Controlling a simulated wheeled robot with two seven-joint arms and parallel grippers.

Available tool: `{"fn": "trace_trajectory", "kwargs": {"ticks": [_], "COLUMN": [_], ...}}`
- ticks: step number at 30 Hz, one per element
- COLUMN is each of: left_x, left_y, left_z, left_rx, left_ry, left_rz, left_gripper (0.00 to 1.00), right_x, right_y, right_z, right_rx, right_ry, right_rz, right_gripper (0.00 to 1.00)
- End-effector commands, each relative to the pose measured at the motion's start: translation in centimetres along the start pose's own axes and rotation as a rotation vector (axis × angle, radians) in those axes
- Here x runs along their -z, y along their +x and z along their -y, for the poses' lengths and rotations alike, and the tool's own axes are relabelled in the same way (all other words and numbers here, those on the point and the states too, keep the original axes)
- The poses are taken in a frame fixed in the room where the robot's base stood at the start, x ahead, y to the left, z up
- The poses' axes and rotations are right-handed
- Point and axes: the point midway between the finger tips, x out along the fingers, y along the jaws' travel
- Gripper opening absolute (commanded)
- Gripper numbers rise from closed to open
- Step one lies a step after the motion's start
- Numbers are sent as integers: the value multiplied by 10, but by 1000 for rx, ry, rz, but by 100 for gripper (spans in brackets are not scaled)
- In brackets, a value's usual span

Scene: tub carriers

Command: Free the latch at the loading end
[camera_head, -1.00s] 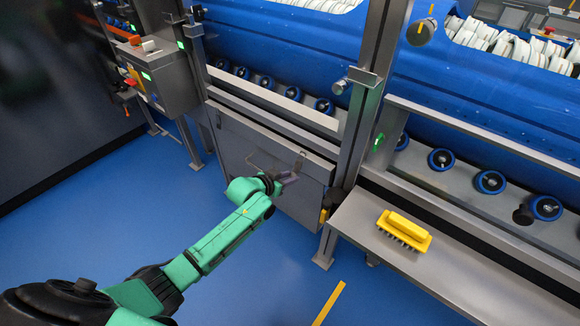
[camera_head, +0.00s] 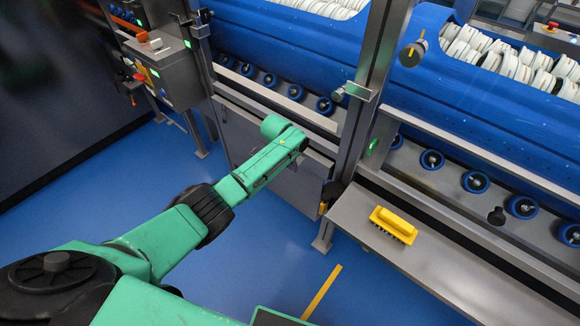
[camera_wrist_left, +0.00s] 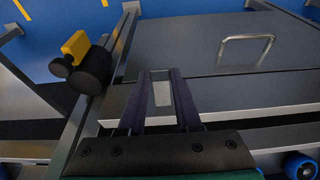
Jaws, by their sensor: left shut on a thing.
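My left arm reaches from the lower left to the grey front panel (camera_head: 240,130) under the conveyor. Its gripper is hidden behind the wrist in the head view. In the left wrist view, the two dark fingers of my left gripper (camera_wrist_left: 160,75) stand a small gap apart, with a light grey tab (camera_wrist_left: 162,94) between them. The gripper is shut on this tab; I cannot tell whether it is the latch. A black knob with a yellow piece (camera_wrist_left: 85,65) sits beside the fingers, apart from them. My right gripper is not in view.
A wire handle (camera_wrist_left: 247,42) is on the panel. A steel post (camera_head: 365,110) rises right of my wrist. A yellow brush (camera_head: 393,225) lies on the steel shelf (camera_head: 440,265). A control box (camera_head: 160,70) stands at left.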

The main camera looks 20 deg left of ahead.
Motion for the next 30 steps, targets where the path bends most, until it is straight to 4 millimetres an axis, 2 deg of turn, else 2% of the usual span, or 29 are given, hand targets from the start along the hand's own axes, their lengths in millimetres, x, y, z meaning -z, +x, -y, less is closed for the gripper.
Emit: {"fn": "trace_trajectory", "kwargs": {"ticks": [16,17,18,19,30], "left_x": [0,0,0,0,1], "left_y": [-1,-1,-1,-1,-5], "left_z": [0,0,0,0,0], "left_rx": [-1,-1,-1,-1,-1], "left_ry": [0,0,0,0,0], "left_rz": [35,35,35,35,33], "left_gripper": [0,36,51,62,62], "right_x": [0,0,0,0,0], "right_y": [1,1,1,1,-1], "right_z": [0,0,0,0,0], "right_rx": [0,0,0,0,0], "right_ry": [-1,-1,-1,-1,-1], "right_rz": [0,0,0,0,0], "right_gripper": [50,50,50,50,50]}}
